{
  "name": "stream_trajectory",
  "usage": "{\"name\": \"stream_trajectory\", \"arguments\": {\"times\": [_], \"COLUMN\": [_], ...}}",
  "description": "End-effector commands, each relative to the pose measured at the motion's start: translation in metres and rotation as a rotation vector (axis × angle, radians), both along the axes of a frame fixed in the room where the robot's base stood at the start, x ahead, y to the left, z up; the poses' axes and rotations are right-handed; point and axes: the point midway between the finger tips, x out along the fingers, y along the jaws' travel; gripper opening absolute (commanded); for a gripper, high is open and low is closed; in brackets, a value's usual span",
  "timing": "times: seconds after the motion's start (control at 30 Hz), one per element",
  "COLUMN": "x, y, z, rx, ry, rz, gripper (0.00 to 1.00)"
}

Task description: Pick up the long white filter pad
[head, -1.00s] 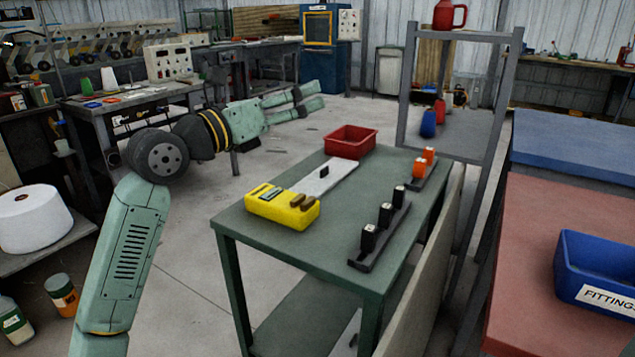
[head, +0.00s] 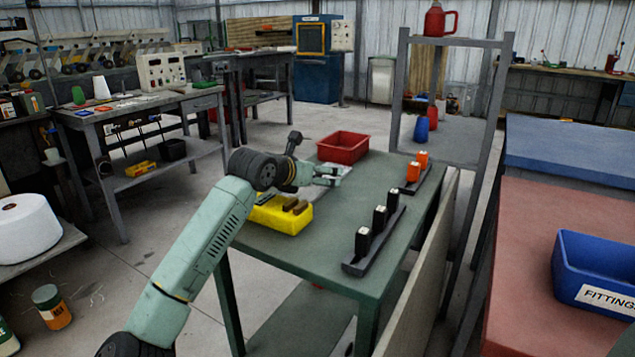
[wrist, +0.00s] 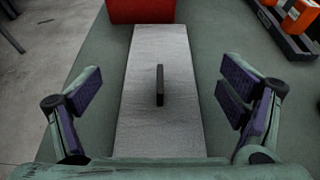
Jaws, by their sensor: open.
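The long white filter pad (wrist: 150,129) lies flat on the green table and runs lengthwise up the wrist view.
A red bin (head: 343,147) stands beyond the pad's far end. A yellow box (head: 284,217) is at the table's near left. Black blocks on a dark rail (head: 375,241) and orange blocks (head: 417,167) stand to the right. The green table (head: 330,262) is clear between.

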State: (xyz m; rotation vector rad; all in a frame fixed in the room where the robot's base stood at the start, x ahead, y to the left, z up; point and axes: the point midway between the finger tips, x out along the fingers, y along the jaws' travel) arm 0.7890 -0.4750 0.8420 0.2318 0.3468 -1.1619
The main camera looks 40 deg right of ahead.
Motion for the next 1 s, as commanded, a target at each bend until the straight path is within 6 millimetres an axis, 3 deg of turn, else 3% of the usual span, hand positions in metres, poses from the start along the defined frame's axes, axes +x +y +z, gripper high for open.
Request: {"name": "stream_trajectory", "arguments": {"times": [0.13,0.47,1.0], "x": [0.007,0.009,0.009], "y": [-0.018,-0.023,-0.022], "z": [-0.007,-0.010,-0.010], "rx": [-0.001,-0.001,-0.001], "ry": [0.002,0.000,0.000], "rz": [-0.001,0.000,-0.001], "gripper": [0.90,0.89,0.53]}}
